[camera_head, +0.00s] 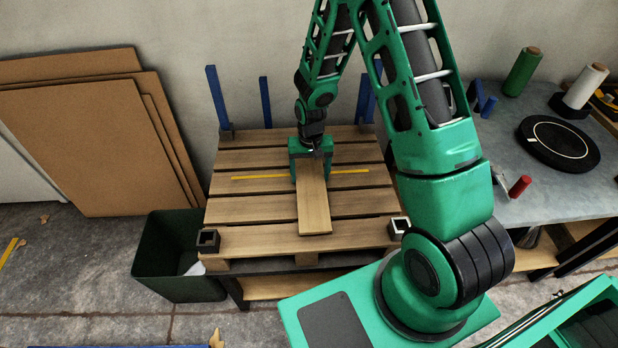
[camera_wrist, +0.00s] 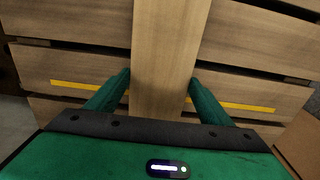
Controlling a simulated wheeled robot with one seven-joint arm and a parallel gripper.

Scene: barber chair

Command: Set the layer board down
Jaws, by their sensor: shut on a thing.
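The layer board (camera_head: 314,205) is a narrow light-wood plank, seen from above near the middle of the slatted pallet (camera_head: 240,213). Its long side runs across the slats and over the yellow line (camera_head: 258,177). My gripper (camera_head: 311,166) is shut on the board near its far end, one finger on each side. In the wrist view the board (camera_wrist: 168,50) runs between the two green fingers (camera_wrist: 158,90). I cannot tell whether the board touches the slats. The gripper hides its far end.
Blue posts (camera_head: 217,98) stand at the pallet's back, and black square sockets (camera_head: 208,240) sit at its front corners. A dark green bin (camera_head: 165,262) is at the front left. Cardboard sheets (camera_head: 75,140) lean on the wall. A grey workbench (camera_head: 570,190) is at the right.

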